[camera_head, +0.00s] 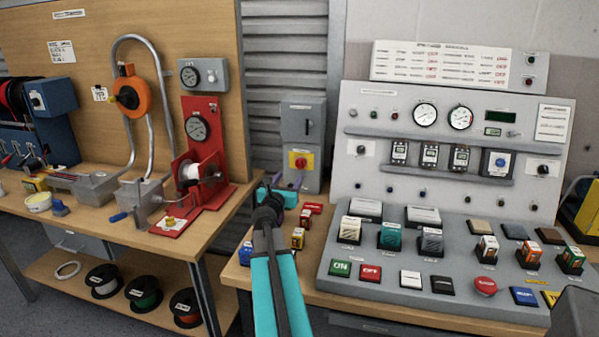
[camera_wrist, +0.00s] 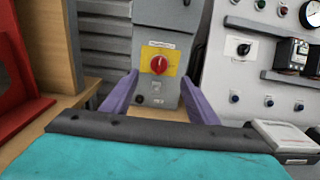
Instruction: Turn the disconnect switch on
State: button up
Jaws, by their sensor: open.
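The grey switch box (camera_head: 290,115) stands at the back of the bench, against the corrugated wall. Its front carries a red rotary knob (camera_head: 300,162) on a yellow plate and a dark handle (camera_head: 307,127) higher up. In the wrist view the red knob (camera_wrist: 159,64) is near the middle, its grip looking roughly upright; the plate's lettering is too small to read. My gripper (camera_head: 284,185) is in front of the box, low and close to the knob. In the wrist view the purple fingers of my gripper (camera_wrist: 158,90) are spread, empty, with the knob apart beyond them.
The grey control console (camera_head: 340,262) with buttons and gauges stands close on the right. Small red and yellow blocks (camera_head: 298,238) lie on the bench beside my arm. A red stand (camera_head: 200,130) with a gauge is on the wooden bench (camera_head: 140,235) at left.

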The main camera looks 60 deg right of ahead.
aim_at(299, 162)
jog(key=shift+d, duration=0.1)
dwell(0.4)
jog(key=shift+p+x, duration=0.9)
jog(key=shift+x, duration=5.95)
jog(key=shift+f, duration=0.1)
jog(key=c, duration=0.9)
jog(key=shift+c, duration=0.7)
